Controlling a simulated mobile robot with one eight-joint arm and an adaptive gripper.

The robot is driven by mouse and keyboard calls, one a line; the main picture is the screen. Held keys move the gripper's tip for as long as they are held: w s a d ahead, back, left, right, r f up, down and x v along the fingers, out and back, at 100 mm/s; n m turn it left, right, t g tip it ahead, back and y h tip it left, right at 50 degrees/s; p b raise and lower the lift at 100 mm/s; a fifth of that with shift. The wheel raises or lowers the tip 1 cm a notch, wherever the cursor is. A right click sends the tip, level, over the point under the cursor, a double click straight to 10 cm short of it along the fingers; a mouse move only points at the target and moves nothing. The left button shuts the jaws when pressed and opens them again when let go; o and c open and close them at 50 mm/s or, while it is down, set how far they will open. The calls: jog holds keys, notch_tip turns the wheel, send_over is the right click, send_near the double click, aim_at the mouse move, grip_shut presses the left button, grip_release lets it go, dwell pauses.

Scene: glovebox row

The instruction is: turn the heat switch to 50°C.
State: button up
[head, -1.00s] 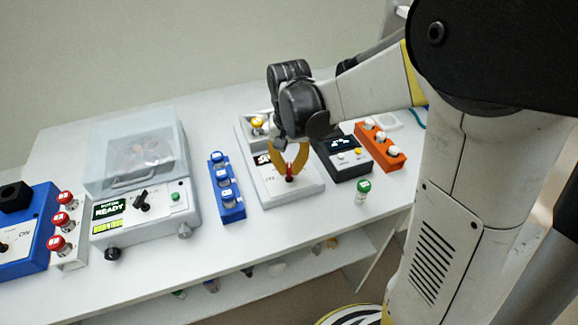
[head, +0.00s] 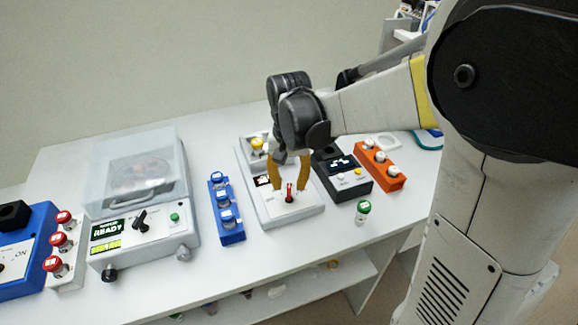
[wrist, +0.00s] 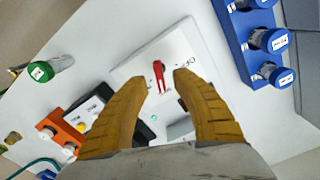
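The heat switch is a red lever knob (head: 290,194) on the front of a pale, flat heating device (head: 266,204). In the wrist view, the red lever (wrist: 159,74) stands on the white panel (wrist: 178,45) just beyond the fingertips. Small dark markings lie around it, one resembling OFF; I cannot read which mark the lever points to. My gripper (head: 289,187) is above the device with its yellow fingers spread. In the wrist view my gripper (wrist: 163,80) is open, with one finger either side of the lever and visible gaps. Contact is not apparent.
A blue rack (head: 226,208) of capped vials stands left of the device. A dark display box (head: 345,176) and an orange rack (head: 378,165) stand right. A lidded machine (head: 140,237) is farther left.

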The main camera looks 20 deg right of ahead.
notch_tip(320, 180, up, 10)
jog(key=shift+f, duration=0.15)
dwell(0.6)
jog(key=n+t, duration=0.2)
jog(key=t, duration=0.2)
send_near(289, 189)
jog(key=s+r, duration=0.4)
jog(key=s+f+n+t, duration=0.1)
jog(key=s+t, duration=0.1)
jog(key=s, duration=0.1)
jog(key=s+f+n+t, duration=0.1)
jog(key=s, duration=0.1)
jog(key=shift+s+a+f+n, duration=0.15)
jog(key=shift+s+f+n, duration=0.05)
jog(key=shift+f+n, duration=0.1)
